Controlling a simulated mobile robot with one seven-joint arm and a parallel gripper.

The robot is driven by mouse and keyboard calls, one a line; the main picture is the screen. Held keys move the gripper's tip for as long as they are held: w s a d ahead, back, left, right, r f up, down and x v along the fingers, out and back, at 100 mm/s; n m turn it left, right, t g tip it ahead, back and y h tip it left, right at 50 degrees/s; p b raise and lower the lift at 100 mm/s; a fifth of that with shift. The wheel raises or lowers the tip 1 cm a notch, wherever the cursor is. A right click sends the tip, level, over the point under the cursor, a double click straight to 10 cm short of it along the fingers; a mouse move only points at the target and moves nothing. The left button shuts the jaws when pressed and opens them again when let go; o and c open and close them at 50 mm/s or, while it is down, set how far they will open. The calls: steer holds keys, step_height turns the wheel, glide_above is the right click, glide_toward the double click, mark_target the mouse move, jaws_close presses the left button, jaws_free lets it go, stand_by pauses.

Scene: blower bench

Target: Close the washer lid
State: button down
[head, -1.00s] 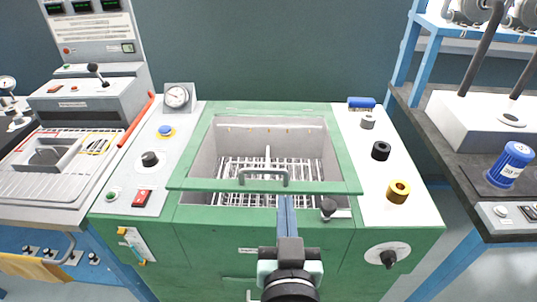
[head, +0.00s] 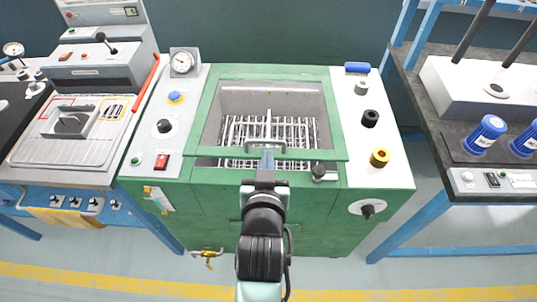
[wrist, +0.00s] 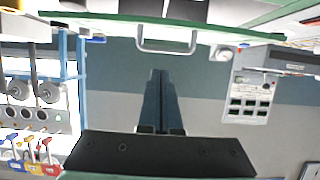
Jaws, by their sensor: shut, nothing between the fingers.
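The green washer (head: 240,215) stands in the middle of the head view. Its green-framed lid (head: 310,154) is partly raised: the front edge stands over the well and hides part of it. The lid's grey handle (head: 283,146) is on this front edge. In the wrist view the lid edge (wrist: 235,32) crosses the top, with the handle (wrist: 165,46) hanging below it. My gripper (head: 267,153) is shut and empty, in front of the handle. Its fingers (wrist: 160,72) point towards the handle in the wrist view; whether they touch it I cannot tell.
A wire basket (head: 240,131) lies in the well. A dark knob (head: 319,171) sits at the well's front right. A bench with blue cans (head: 485,132) stands right; a steel-topped bench (head: 60,155) stands left.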

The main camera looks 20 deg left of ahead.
steer(key=w+f, duration=0.2)
steer(key=w+a+f, duration=0.1)
steer(key=w+f, duration=0.1)
steer(key=shift+w+a+f, duration=0.15)
steer(key=shift+w+f, duration=0.15)
steer(key=shift+f, duration=0.65)
